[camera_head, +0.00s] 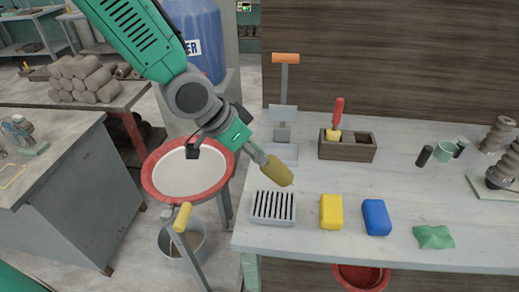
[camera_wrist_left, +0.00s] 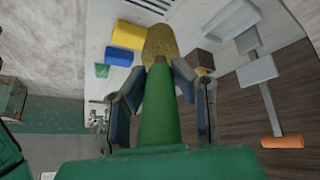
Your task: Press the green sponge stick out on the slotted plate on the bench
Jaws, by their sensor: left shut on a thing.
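My left gripper (camera_head: 247,146) is shut on the green sponge stick (camera_wrist_left: 160,115), whose green handle lies between the fingers in the left wrist view. The stick's rounded, dull yellow sponge head (camera_head: 278,171) points down and to the right in the head view. The slotted plate (camera_head: 273,221), a pale grey block with dark parallel slots, lies near the bench's left front edge. The sponge head appears above and behind the plate, apart from it. The plate's slots show at the top of the left wrist view (camera_wrist_left: 150,5). My right gripper is not in view.
On the bench (camera_head: 330,247) are a yellow block (camera_head: 331,212), a blue block (camera_head: 376,217) and a green cloth-like piece (camera_head: 434,237). A wooden box (camera_head: 347,150) holds a red-handled tool. An orange-handled stand (camera_head: 285,95) is behind. A red-rimmed basin (camera_head: 160,196) stands left of the bench.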

